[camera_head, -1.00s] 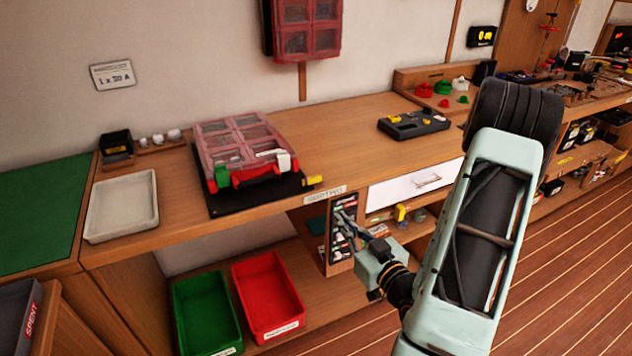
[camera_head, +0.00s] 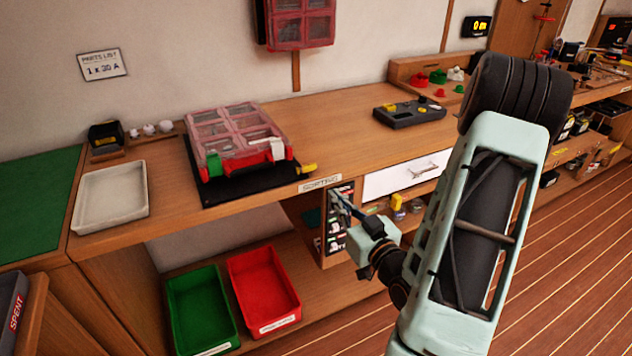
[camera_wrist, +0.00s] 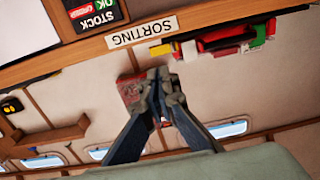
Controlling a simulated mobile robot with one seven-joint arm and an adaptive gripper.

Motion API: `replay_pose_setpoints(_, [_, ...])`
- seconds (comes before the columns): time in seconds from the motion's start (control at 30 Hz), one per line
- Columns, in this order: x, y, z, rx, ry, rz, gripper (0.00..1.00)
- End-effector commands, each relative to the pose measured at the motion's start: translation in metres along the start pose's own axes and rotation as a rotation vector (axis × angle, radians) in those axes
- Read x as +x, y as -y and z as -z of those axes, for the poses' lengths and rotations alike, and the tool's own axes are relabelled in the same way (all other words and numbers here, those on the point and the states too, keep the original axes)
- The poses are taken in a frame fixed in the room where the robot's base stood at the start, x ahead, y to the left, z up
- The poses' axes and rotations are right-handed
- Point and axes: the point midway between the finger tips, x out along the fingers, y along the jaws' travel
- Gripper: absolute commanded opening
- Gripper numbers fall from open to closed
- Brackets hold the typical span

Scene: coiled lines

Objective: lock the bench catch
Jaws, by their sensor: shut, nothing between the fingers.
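A small yellow piece (camera_head: 308,168), which looks like the bench catch, sits at the right end of the black mat (camera_head: 240,190), near the bench's front edge. It also shows in the wrist view (camera_wrist: 160,49). I cannot tell its lock state. A red, clear-lidded parts case (camera_head: 238,138) with green and white latches stands on the mat. My gripper (camera_head: 334,196) is shut and empty, just in front of the bench edge, below and right of the yellow piece and apart from it. In the upside-down wrist view, the closed fingertips (camera_wrist: 160,76) are near the SORTING label (camera_wrist: 142,32).
A stock panel (camera_head: 340,240) stands under the bench behind my gripper, beside a white drawer (camera_head: 400,178). Green (camera_head: 203,310) and red (camera_head: 264,285) bins lie below. A pale tray (camera_head: 108,195) is at left; a dark device (camera_head: 410,114) is at right. The bench between is clear.

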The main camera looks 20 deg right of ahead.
Motion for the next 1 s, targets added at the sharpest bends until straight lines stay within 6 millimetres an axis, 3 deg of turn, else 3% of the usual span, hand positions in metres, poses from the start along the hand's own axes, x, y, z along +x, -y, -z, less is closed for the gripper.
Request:
replay_pose_setpoints(0.77, [0.022, 0.000, -0.005, -0.003, -0.002, -0.002, 0.00])
replay_pose_setpoints(1.0, [0.071, 0.001, -0.001, 0.001, -0.001, 0.000, 0.00])
